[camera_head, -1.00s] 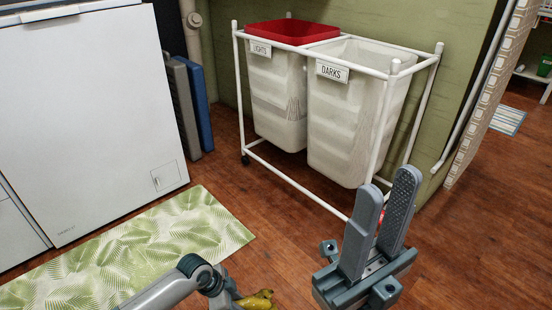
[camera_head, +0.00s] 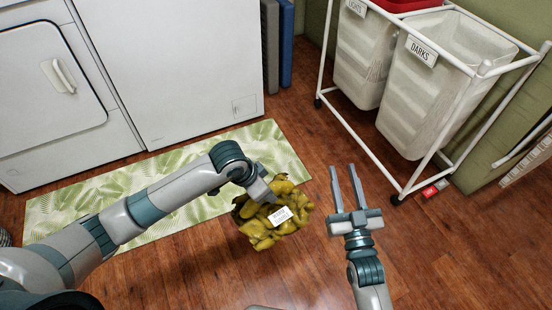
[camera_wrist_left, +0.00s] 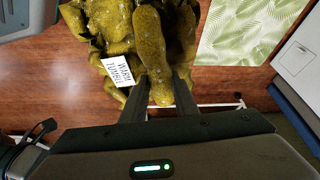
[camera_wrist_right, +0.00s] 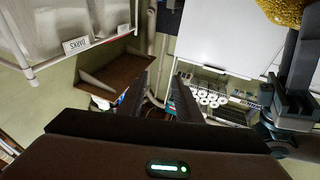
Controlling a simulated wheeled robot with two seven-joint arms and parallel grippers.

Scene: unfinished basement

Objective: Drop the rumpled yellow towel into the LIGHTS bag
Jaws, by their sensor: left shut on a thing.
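The rumpled yellow towel (camera_head: 262,228), with a white care label, hangs from my left gripper (camera_head: 262,193) above the wooden floor. In the left wrist view the towel (camera_wrist_left: 95,25) bunches around the fingertips (camera_wrist_left: 160,80), which are shut on it. The LIGHTS bag (camera_head: 362,58) is a whitish bag at the upper right, left of the DARKS bag. A red cover-like thing (camera_head: 408,4) lies at its top; its opening is cut off. My right gripper (camera_head: 346,188) is open and empty, right of the towel, in front of the rack.
The DARKS bag (camera_head: 425,115) stands open in the white wheeled rack (camera_head: 398,180). A small red box (camera_head: 436,189) lies by the rack's foot. A green leaf-patterned mat (camera_head: 130,190) lies before white appliances (camera_head: 165,70).

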